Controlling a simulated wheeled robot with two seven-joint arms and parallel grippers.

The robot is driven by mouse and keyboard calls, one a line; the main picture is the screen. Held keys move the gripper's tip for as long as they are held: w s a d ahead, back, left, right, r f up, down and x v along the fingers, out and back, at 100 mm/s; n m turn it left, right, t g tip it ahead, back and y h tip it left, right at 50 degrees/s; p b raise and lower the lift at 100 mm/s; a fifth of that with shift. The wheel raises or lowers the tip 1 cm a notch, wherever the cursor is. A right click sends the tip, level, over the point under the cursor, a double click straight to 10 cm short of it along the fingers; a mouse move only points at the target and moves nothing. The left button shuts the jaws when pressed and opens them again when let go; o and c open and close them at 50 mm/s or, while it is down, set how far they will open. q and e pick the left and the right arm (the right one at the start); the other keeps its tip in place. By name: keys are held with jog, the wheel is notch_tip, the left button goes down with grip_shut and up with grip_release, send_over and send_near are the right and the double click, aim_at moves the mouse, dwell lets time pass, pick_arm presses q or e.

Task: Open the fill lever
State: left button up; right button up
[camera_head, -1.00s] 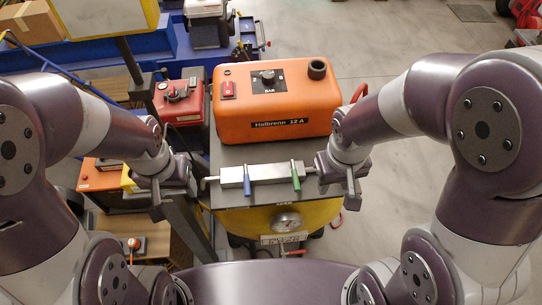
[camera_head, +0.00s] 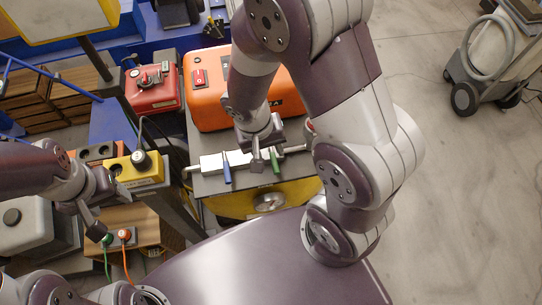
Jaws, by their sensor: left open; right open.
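A silver valve bar (camera_head: 210,163) lies across the dark top of the orange machine's cart, with a blue lever (camera_head: 226,168) and a green lever (camera_head: 275,162). Both levers point toward me; I cannot read any label that tells which is the fill lever. My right gripper (camera_head: 258,163) is open, pointing down over the bar between the levers, closer to the green one. It hides part of the bar; I cannot tell whether it touches. My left gripper (camera_head: 98,228) is open and empty at the left, away from the levers.
The orange machine (camera_head: 205,98) stands behind the bar, partly hidden by my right arm. A gauge (camera_head: 270,202) sits on the yellow tank (camera_head: 232,207) below. Left are a red box (camera_head: 152,92), a yellow box (camera_head: 140,172) and a wooden board (camera_head: 143,222) with buttons.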

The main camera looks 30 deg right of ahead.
aim_at(273, 162)
jog(key=f, duration=0.2)
jog(key=d+f+b, duration=0.1)
jog(key=f, duration=0.2)
jog(key=shift+s, duration=0.15)
jog(key=shift+r, duration=0.1)
jog(key=shift+c, duration=0.2)
grip_shut()
